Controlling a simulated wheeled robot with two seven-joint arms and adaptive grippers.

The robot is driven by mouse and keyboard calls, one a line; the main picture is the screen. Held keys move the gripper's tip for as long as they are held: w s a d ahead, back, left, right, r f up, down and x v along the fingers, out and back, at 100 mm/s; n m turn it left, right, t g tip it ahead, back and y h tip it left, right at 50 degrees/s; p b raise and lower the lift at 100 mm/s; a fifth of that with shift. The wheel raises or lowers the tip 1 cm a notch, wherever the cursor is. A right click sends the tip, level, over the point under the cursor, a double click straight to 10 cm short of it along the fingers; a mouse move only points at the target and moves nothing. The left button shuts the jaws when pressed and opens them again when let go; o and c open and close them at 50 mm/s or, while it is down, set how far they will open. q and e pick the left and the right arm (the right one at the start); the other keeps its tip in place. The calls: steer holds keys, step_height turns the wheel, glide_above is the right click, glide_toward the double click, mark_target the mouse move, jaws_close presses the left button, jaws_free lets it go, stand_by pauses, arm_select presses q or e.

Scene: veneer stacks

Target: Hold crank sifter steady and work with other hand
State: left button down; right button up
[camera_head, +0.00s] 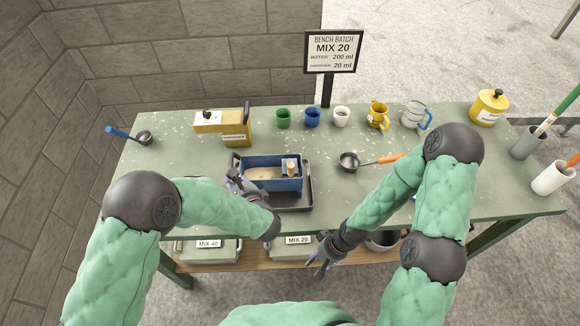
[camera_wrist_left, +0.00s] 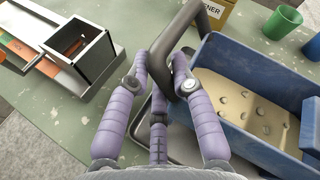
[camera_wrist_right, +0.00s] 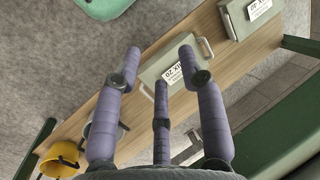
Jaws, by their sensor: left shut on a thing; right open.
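The crank sifter, a blue open-topped box (camera_head: 258,161), stands on a dark tray (camera_head: 309,196) at the middle front of the bench. It holds pale powder with several lumps, also seen in the left wrist view (camera_wrist_left: 250,105). A wooden knob (camera_head: 290,166) shows at its right side. My left gripper (camera_head: 238,180) is shut on the sifter's grey handle (camera_wrist_left: 190,45) at its left end. My right gripper (camera_head: 318,262) is open and empty, in front of the bench's front edge, above the lower shelf in the right wrist view (camera_wrist_right: 160,60).
Green, blue and white cups (camera_head: 341,115), yellow (camera_head: 377,117) and clear jugs stand along the back. A ladle (camera_head: 349,161) lies right of the sifter. A yellow box (camera_head: 232,128) stands behind it. A dark open frame (camera_wrist_left: 85,55) is left in the left wrist view. A sign (camera_head: 332,52) stands behind.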

steer(key=w+d+r+n+g+h, duration=0.3)
steer(key=w+d+r+n, duration=0.1)
steer(key=d+r, duration=0.55)
step_height(320, 180, up, 26)
steer(key=n+t+h, duration=0.1)
steer(key=n+t, duration=0.3)
steer(key=n, duration=0.1)
glide_above(290, 165)
steer(key=shift+d+r, duration=0.1)
steer(key=shift+r, duration=0.05)
steer(key=shift+f, duration=4.4)
steer(key=shift+c, duration=0.2)
jaws_close()
